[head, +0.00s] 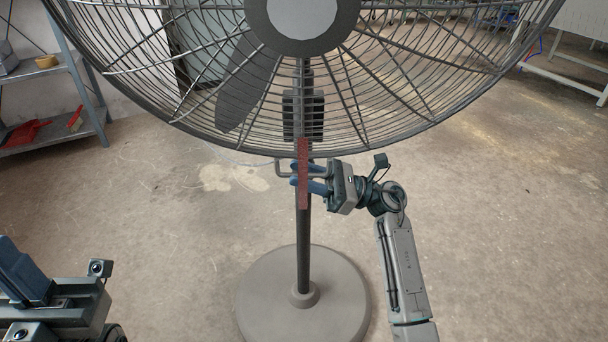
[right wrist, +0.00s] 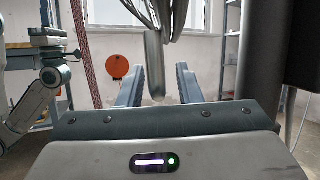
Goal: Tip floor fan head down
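The floor fan's head, a large round wire cage (head: 420,110), fills the top of the head view. It faces me, with a grey hub (head: 303,22). Below it a dark post (head: 303,250) runs down to a round grey base (head: 262,305). A thin grey handle bar (head: 281,172) sits just under the cage. My right gripper (head: 300,178) is at this bar, beside the post. In the right wrist view its fingers are apart, with a grey bar (right wrist: 154,65) between them and gaps on both sides. My left gripper (head: 25,275) is at the lower left, away from the fan.
A red patterned strip (head: 303,185) hangs in front of the post; it also shows in the right wrist view (right wrist: 86,50). A metal shelf (head: 75,75) with a red dustpan (head: 25,132) stands at the left. The floor around the base is clear.

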